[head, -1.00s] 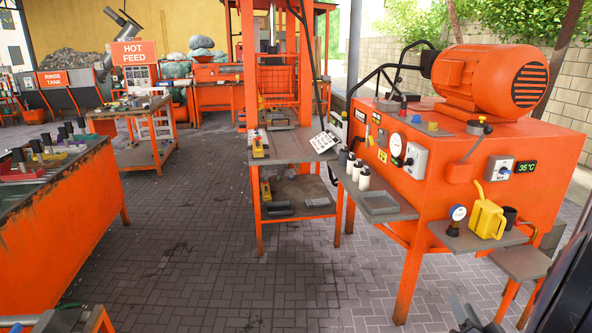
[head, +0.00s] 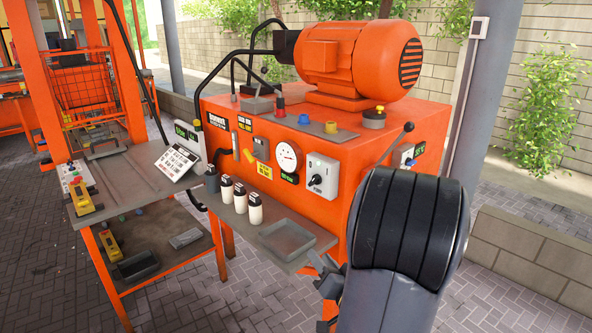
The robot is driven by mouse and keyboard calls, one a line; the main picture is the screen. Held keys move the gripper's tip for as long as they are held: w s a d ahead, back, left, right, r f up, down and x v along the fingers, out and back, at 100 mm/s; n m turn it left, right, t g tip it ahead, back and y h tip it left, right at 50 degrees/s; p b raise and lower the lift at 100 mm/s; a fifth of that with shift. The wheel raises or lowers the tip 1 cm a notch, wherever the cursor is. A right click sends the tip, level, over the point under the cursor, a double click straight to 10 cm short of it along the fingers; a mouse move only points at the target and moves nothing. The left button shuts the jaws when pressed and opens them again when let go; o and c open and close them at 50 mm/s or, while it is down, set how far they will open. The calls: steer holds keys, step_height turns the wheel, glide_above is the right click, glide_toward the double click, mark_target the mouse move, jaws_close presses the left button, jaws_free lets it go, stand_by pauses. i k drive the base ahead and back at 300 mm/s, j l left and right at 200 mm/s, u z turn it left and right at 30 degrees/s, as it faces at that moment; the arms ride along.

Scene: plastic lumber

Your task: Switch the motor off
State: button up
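The big orange motor (head: 362,55) lies on top of an orange machine cabinet (head: 330,222). On the cabinet's front is a grey switch box (head: 322,174) with a black rotary knob; its small label is hard to read. A second pale box (head: 406,154) with a display is on the right-hand side face, partly hidden behind my arm. My gripper (head: 322,268) is low in front of the cabinet, below the grey switch box and beside the front shelf, touching nothing that I can make out. Its fingers are partly hidden by my arm, so their opening is unclear.
A front shelf holds a grey tray (head: 287,240) and several white bottles (head: 241,198). A round gauge (head: 288,157) sits left of the switch box. A lever with a black knob (head: 408,128) sticks out at right. A work table (head: 130,178) stands left; paved floor is open at lower left.

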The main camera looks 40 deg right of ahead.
mark_target(316, 179)
steer(key=i+j+z, duration=0.1)
steer(key=i+z, duration=0.35)
steer(key=i+j+z, duration=0.25)
steer(key=z, duration=0.15)
steer(key=i+j+z, duration=0.7)
steer(key=j+z, duration=0.15)
steer(key=i+j+z, duration=0.25)
steer(key=j, duration=0.15)
steer(key=j+z, duration=0.2)
steer(key=j, duration=0.25)
steer(key=i+j+z, duration=0.25)
steer(key=j, duration=0.25)
steer(key=k+l, duration=0.05)
steer(key=k, duration=0.05)
